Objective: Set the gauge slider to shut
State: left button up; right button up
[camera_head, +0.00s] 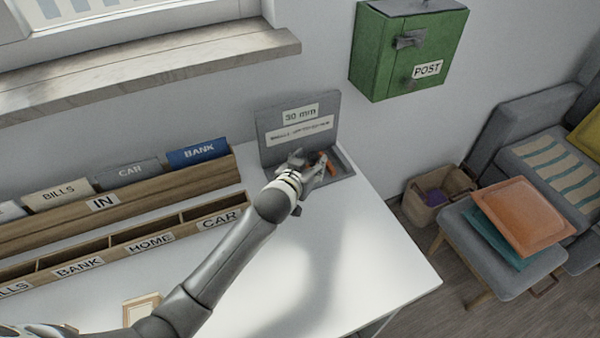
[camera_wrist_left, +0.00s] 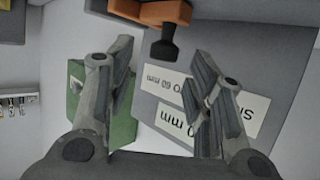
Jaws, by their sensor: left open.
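The gauge (camera_head: 290,112) is a grey upright plate on a grey base at the desk's back right corner. Its labels read "30 mm" and a second line too small to read in full; the wrist view shows "TO 60 mm" on the label (camera_wrist_left: 222,90). The orange slider (camera_head: 332,168) is on the base, partly hidden by my gripper. My left gripper (camera_head: 309,164) is open over the base. In the left wrist view its fingers (camera_wrist_left: 161,55) stand either side of the slider's black knob (camera_wrist_left: 164,44), with no clear contact. The slider's orange body (camera_wrist_left: 160,12) is beyond it.
The wooden IN sorter (camera_head: 150,200) and a lower labelled tray (camera_head: 160,240) fill the desk's left. A green POST box (camera_head: 390,55) hangs on the wall. The white desk top (camera_head: 370,275) is clear at front right. A stool with trays (camera_head: 525,215) stands beyond.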

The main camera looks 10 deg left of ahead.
pick_arm(q)
jog(key=v, duration=0.8)
dwell(0.4)
